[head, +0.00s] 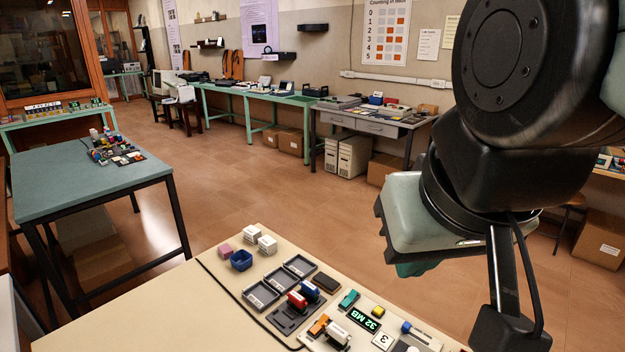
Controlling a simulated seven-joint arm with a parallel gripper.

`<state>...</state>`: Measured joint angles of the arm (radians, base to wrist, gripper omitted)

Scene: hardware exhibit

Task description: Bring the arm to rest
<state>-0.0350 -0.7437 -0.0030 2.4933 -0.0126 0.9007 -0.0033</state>
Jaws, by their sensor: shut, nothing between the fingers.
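My arm fills the right side of the head view. My gripper (415,268) hangs at its end over the near table's far right edge, its pale green housing partly covered by the dark wrist. The fingers are barely visible from here; the gripper is shut and empty. It appears above the table and apart from everything on it.
The cream near table (150,305) holds grey trays (262,296), a blue bin (241,260), white blocks (267,244), colored pieces and a green "32 MB" display (364,320). A teal table (80,185) stands left. Open floor (230,205) lies beyond.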

